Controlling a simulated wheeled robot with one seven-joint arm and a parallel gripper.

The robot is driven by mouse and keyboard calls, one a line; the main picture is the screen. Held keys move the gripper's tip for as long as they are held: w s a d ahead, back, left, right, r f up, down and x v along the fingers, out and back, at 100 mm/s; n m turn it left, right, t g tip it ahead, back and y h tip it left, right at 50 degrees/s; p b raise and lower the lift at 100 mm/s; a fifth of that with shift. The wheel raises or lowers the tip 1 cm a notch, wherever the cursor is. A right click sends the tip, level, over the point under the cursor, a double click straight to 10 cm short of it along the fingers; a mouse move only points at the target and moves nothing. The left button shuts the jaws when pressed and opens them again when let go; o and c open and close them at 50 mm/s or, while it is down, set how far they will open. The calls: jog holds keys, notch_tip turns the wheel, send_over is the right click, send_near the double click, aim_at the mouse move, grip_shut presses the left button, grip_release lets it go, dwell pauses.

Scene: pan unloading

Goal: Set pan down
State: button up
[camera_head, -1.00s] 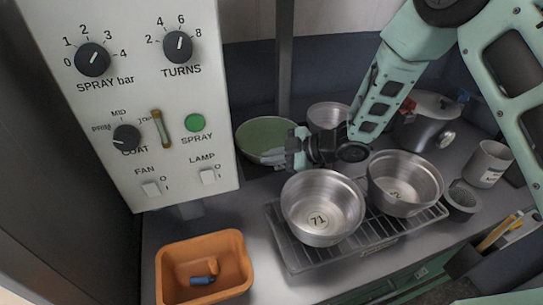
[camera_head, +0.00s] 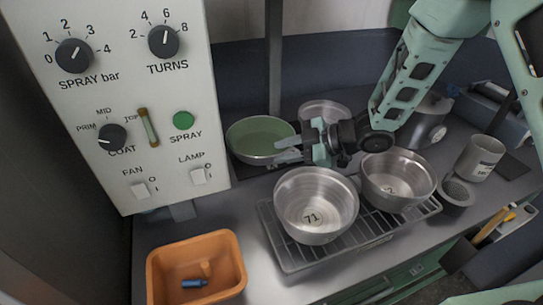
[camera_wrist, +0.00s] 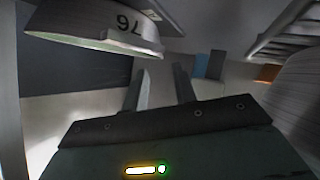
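A shallow round pan with a green inside (camera_head: 262,138) stands at the back, right of the control panel. My gripper (camera_head: 284,150) is at its right front side, fingers pointing left towards it. In the wrist view the two fingers (camera_wrist: 162,92) are apart with nothing between them. A pan with an upside-down number that looks like 76 (camera_wrist: 100,38) lies beyond them, upper left, apart from the fingers; it is probably the green pan. A steel pan marked 71 (camera_head: 316,205) and another steel pan (camera_head: 397,180) stand on a wire rack (camera_head: 292,258).
An orange bin (camera_head: 160,268) with a blue item (camera_head: 194,283) stands front left. The control panel (camera_head: 60,120) rises at left. Another steel pan (camera_head: 325,112) is behind my gripper.

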jog(key=shift+s+d+r, duration=0.2)
jog(key=shift+d+r, duration=0.1)
jog(key=shift+d, duration=0.25)
jog(key=s+r+m+t+h, duration=0.2)
jog(key=s+r+m+h, duration=0.3)
jog(key=r+m+h, duration=0.15)
jog(key=s+d+r+m+g+h, duration=0.1)
jog(key=s+d+m+g+h, duration=0.1)
jog(key=s, duration=1)
jog(key=s+d+r+m+g+h, duration=0.1)
jog(key=s+d+m+g+h, duration=0.2)
jog(key=s, duration=0.8)
jog(key=shift+s+d+g, duration=0.25)
jog(key=shift+s+g, duration=0.15)
jog(key=shift+g, duration=0.1)
jog(key=shift+r, duration=0.1)
